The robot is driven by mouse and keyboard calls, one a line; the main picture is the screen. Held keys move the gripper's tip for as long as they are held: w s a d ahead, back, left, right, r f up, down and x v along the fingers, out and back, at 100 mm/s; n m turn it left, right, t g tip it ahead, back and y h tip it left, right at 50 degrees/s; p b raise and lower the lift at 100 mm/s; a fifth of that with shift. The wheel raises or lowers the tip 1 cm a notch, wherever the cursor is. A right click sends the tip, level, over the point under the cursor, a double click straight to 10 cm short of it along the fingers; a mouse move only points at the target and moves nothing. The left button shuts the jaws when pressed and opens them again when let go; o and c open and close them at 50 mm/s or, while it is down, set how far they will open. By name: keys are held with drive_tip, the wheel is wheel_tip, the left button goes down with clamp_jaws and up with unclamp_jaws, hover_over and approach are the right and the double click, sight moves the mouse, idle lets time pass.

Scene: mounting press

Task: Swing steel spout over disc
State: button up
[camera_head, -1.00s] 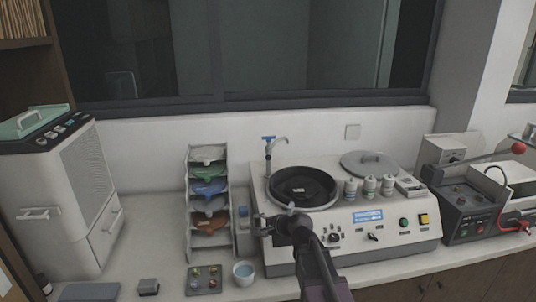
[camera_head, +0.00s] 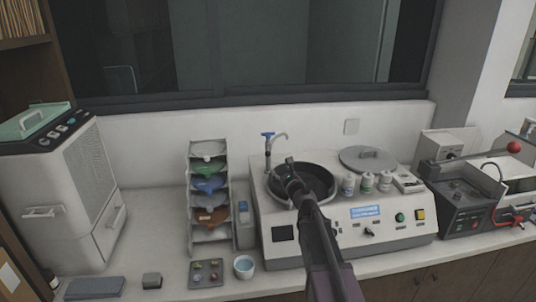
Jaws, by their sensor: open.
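The steel spout (camera_head: 281,138) with a blue handle rises at the back left of the grinding machine (camera_head: 390,238) and curves to the right. The dark round disc (camera_head: 318,180) sits in the black bowl sunk in the machine's top; my arm covers part of it. My gripper (camera_head: 284,168) is over the left part of the bowl, just below the spout in the picture. It is open and holds nothing that I can see. Its fingers are small and dark, and I cannot tell whether they touch the spout.
A round lid (camera_head: 368,158) and several small white bottles (camera_head: 366,183) stand right of the bowl. A rack of coloured trays (camera_head: 208,200) and a cup (camera_head: 243,267) are left of the machine. A press with a red-knobbed lever (camera_head: 514,147) stands at the right.

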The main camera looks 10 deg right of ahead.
sight(269, 153)
drive_tip(key=shift+w, duration=0.15)
drive_tip(key=w+a, duration=0.1)
drive_tip(key=w, duration=0.8)
drive_tip(key=w+a, duration=0.1)
drive_tip(key=w, duration=0.3)
drive_tip(key=shift+w+a, duration=0.15)
drive_tip(key=shift+a, duration=0.2)
clamp_jaws()
drive_tip(key=shift+d, duration=0.2)
drive_tip(key=shift+a, duration=0.2)
drive_tip(key=shift+d, duration=0.15)
